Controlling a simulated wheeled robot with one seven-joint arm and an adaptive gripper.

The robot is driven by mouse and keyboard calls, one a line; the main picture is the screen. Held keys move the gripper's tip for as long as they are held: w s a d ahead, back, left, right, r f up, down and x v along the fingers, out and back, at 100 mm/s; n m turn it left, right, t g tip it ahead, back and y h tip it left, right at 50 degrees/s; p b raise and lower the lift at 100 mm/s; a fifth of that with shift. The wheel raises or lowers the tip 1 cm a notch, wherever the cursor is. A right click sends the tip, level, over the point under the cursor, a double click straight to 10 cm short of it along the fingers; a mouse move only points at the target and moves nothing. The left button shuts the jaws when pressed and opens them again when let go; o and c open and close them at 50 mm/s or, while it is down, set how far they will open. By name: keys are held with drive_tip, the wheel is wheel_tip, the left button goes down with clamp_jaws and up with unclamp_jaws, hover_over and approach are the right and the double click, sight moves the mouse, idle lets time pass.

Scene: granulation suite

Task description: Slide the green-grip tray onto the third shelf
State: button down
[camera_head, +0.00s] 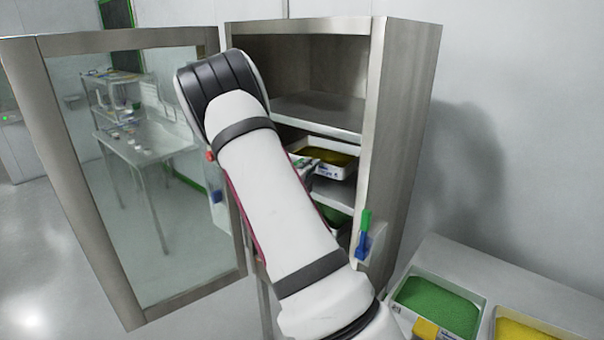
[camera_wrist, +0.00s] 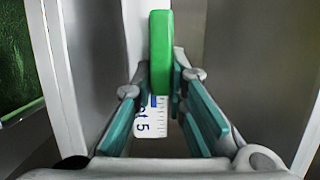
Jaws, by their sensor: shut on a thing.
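My gripper (camera_wrist: 161,85) is shut on a green grip (camera_wrist: 160,48), with a white label with printed text just below it in the wrist view. In the head view my arm hides most of the gripper and this grip. A white tray with dark yellow contents (camera_head: 333,157) is inside the steel cabinet (camera_head: 410,130), beside the visible tip of my arm. I cannot tell for sure that it is the tray I hold. The third shelf is partly hidden by my arm; a shelf board (camera_head: 318,112) shows above the tray and another (camera_head: 333,193) below.
The cabinet's glass door (camera_head: 130,170) stands open on the left. Green contents (camera_head: 335,215) show on a lower level. A green and blue piece (camera_head: 364,222) is at the cabinet's right front edge. Trays of green (camera_head: 438,306) and yellow (camera_head: 522,331) granules stand lower right.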

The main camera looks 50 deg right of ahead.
drive_tip(key=shift+x, duration=0.9)
drive_tip(key=shift+s+d+f+b, duration=0.15)
drive_tip(key=shift+d+b, duration=0.1)
drive_tip(key=shift+b, duration=0.1)
drive_tip(key=shift+f, duration=0.85)
drive_tip(key=shift+s, duration=0.1)
drive_tip(key=c, duration=1.5)
unclamp_jaws()
drive_tip(key=shift+f, duration=0.1)
drive_tip(key=shift+c, duration=0.2)
drive_tip(key=shift+a, duration=0.15)
drive_tip(key=v, duration=1.1)
drive_tip(key=shift+s+a, duration=0.2)
drive_tip(key=shift+a, duration=0.15)
